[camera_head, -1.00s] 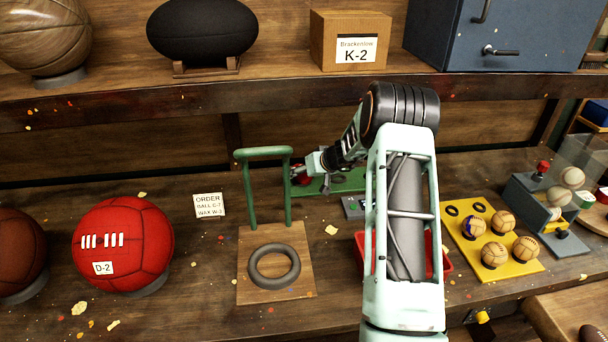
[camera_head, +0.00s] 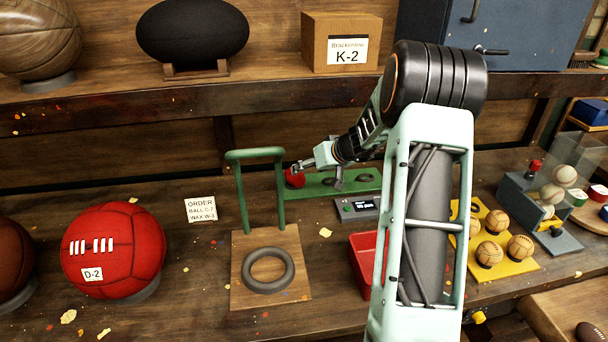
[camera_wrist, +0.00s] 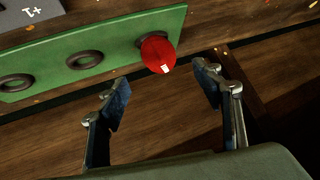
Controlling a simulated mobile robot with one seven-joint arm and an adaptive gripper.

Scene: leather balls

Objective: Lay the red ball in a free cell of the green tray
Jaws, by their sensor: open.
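The small red ball (camera_wrist: 158,53) sits in the end cell of the green tray (camera_wrist: 115,45) in the wrist view, with a white label on its side. In the head view the ball (camera_head: 295,178) shows at the left end of the green tray (camera_head: 320,190). Two other ring cells of the tray are empty in the wrist view. My gripper (camera_wrist: 163,85) is open and empty. Its two fingers stand apart, short of the ball, with the ball between their lines and nothing touching it. In the head view my gripper (camera_head: 297,168) is close beside the ball.
A green arch on a wooden base (camera_head: 240,270) stands just left of the tray. A small grey device (camera_head: 358,208) and a red bin (camera_head: 365,262) lie in front of it. A large red ball marked D-2 (camera_head: 115,270) stands at the left. A yellow tray (camera_head: 510,265) holds several small balls.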

